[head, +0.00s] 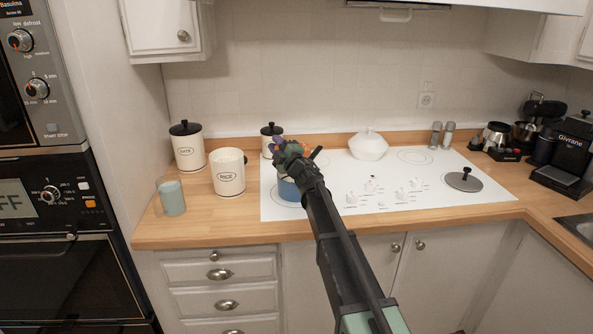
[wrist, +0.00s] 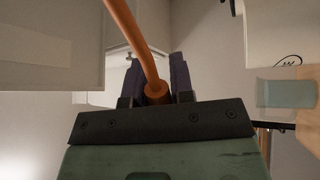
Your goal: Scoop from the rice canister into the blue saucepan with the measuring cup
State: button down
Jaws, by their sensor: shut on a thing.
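The rice canister (head: 228,176) is cream, labelled RICE, and stands without a lid on the counter left of the hob. The blue saucepan (head: 288,191) sits on the hob's left front, mostly hidden behind my arm. My gripper (head: 290,150) is above the saucepan in the head view. In the wrist view my gripper (wrist: 156,80) is shut on the orange handle of the measuring cup (wrist: 135,40). The handle runs up out of that picture, so the cup's bowl and any contents are not visible there. Only small orange parts show in the head view.
A pale blue glass (head: 172,198) stands near the front edge, left of the rice canister. A lidded canister (head: 187,148) is behind it. A white pot (head: 368,146) and a grey lid (head: 464,180) are on the hob. The ovens (head: 55,190) stand at left.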

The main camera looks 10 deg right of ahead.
jog(key=shift+s+a+f+n+g+y+b, duration=0.3)
jog(key=shift+a+f+n+b, duration=0.2)
jog(key=shift+n, duration=0.4)
jog(key=shift+s+a+f+n+g+y+b, duration=0.15)
jog(key=shift+a+f+n+y+b, duration=0.35)
jog(key=shift+n, duration=0.4)
dwell(1.5)
jog(key=shift+s+a+f+n+g+y+b, duration=0.1)
jog(key=shift+f+n+g+y+b, duration=0.1)
jog(key=shift+f+n+b, duration=0.25)
jog(key=shift+s+a+f+n+g+y+b, duration=0.1)
jog(key=shift+f+n+g+b, duration=0.1)
jog(key=shift+n, duration=0.35)
dwell(0.6)
notch_tip(320, 180, up, 5)
jog(key=w+d+m+t+h+p, duration=0.1)
jog(key=d+m+t+h+p, duration=0.1)
jog(key=m+p, duration=0.35)
jog(key=w+d+m+g+h+p, duration=0.1)
jog(key=w+d+m+h+p, duration=0.1)
jog(key=d+m, duration=0.5)
jog(key=w+d+m+g+h+p, duration=0.1)
jog(key=w+d+m+h+p, duration=0.2)
jog(key=m, duration=1)
jog(key=w+d+h, duration=0.2)
jog(key=w+d, duration=0.1)
jog(key=d, duration=0.2)
jog(key=shift+w, duration=0.4)
